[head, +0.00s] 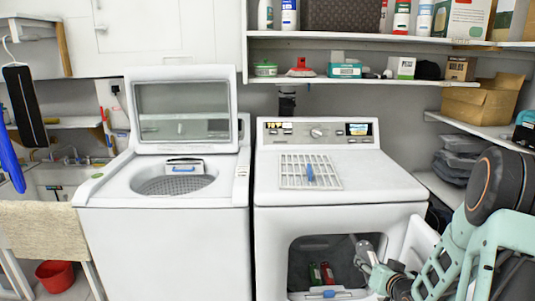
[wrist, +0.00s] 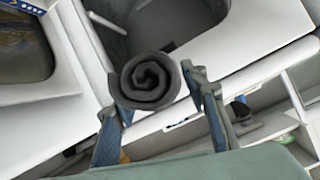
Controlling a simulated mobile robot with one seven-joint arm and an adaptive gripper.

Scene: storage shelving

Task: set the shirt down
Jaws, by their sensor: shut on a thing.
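The shirt (wrist: 150,80) is a dark grey cloth rolled into a tight spiral, seen end-on in the wrist view. My gripper (wrist: 157,90) is shut on it, with one blue-grey finger on either side. In the head view my gripper (head: 372,268) is at the right side of the open front of the white dryer (head: 335,218). The shirt is hard to make out there among the grey gripper parts. In the wrist view a dark opening in a white machine lies beyond the roll. I cannot tell whether the shirt touches anything besides the fingers.
A washer (head: 165,230) with its lid up stands left of the dryer. A white rack with a blue clip (head: 310,172) lies on the dryer top. Red and green items (head: 321,273) sit in the dryer opening. Shelves with boxes line the back and right. A red bucket (head: 55,275) is at lower left.

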